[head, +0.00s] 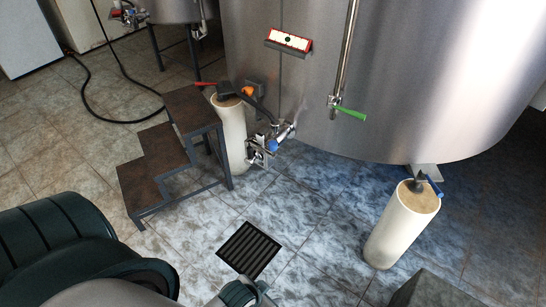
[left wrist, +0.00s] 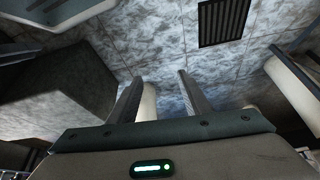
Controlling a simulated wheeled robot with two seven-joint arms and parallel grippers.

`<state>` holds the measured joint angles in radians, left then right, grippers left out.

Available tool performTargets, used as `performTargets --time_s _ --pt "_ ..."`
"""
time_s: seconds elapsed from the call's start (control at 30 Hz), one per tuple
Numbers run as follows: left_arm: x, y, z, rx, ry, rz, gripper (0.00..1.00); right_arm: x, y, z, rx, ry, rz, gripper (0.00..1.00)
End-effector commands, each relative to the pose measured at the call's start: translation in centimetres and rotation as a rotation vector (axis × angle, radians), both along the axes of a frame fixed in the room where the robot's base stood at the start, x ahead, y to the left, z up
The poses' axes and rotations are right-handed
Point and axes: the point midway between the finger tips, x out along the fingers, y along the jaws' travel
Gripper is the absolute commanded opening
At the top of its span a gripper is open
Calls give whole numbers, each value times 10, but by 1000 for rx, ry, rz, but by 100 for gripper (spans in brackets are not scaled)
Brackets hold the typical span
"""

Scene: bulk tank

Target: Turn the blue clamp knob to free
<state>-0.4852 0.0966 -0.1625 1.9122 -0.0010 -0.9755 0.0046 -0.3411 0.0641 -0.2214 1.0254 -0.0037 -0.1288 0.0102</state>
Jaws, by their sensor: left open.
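The blue clamp knob (head: 272,145) shows small in the head view, on the metal outlet valve (head: 262,153) low at the front of the big steel tank (head: 400,80). Its exact turn position is too small to tell. My left gripper (head: 245,293) is at the bottom edge of the head view, well apart from the knob and only partly in frame. In the left wrist view my left gripper (left wrist: 155,95) has its two fingers spread with nothing between them. The knob cannot be made out there. My right gripper is not in view.
Brown steps (head: 155,155) stand left of the valve, by a pale cylinder (head: 232,135). Another pale cylinder (head: 400,228) with a blue-handled tool (head: 433,186) stands right. A dark floor grate (head: 249,250) lies in the tiles. A green-handled valve (head: 350,113) is on the tank. Floor before the valve is clear.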

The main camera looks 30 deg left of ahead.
Motion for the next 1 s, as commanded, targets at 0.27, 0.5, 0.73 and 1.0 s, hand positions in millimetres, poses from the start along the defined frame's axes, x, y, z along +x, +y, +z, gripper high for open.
performTargets --time_s 0.27,0.5,0.73,1.0 --pt "-13 10 80 19 53 0 44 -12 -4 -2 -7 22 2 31" --pt "-16 13 130 28 91 -39 44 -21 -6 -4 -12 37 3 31" --pt "5 5 151 32 123 -146 44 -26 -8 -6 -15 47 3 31" --pt "48 -2 153 48 147 -288 44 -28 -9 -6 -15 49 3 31"
